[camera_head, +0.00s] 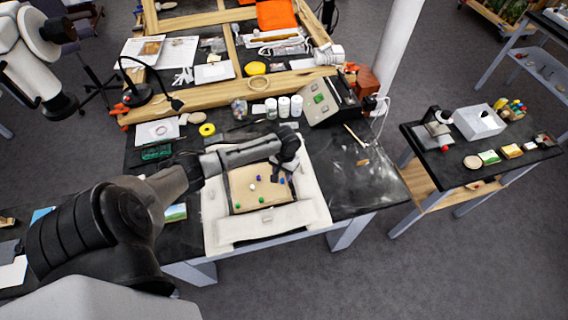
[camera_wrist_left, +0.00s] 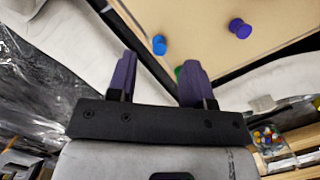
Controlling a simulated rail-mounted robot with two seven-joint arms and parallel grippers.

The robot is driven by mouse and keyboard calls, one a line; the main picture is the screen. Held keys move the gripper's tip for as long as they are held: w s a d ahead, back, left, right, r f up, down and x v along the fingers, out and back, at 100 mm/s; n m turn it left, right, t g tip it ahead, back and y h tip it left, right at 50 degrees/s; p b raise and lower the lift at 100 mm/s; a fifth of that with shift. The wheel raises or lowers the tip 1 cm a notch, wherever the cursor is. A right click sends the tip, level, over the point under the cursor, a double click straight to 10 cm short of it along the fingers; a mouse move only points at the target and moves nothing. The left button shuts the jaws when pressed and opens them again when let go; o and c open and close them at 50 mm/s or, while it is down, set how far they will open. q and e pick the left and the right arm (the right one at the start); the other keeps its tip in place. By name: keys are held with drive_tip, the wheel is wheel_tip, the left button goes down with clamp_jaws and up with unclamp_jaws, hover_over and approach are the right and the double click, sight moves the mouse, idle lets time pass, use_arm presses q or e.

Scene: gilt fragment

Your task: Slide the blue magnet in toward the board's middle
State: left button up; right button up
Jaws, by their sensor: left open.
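The tan board (camera_head: 240,178) lies in a pale padded frame on the dark bench. The blue magnet (camera_head: 282,181) sits near the board's right edge; it also shows in the left wrist view (camera_wrist_left: 159,45), near the board's dark border and ahead of the finger gap. One finger partly hides a green magnet (camera_wrist_left: 179,71).
A white magnet (camera_head: 252,187) and several green ones (camera_head: 262,199) are elsewhere on the board. White jars (camera_head: 284,107) and a grey instrument box (camera_head: 328,102) stand behind the frame. The bench right of the frame is mostly clear.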

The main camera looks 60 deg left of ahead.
sight(282, 179)
use_arm(q)
drive_tip(key=shift+s+d+f, duration=0.1)
drive_tip(key=shift+s+f, duration=0.05)
drive_tip(key=shift+f, duration=0.75)
drive_tip(key=shift+s+d+f, duration=0.1)
drive_tip(key=shift+f, duration=0.8)
drive_tip(key=shift+c, duration=0.5)
clamp_jaws()
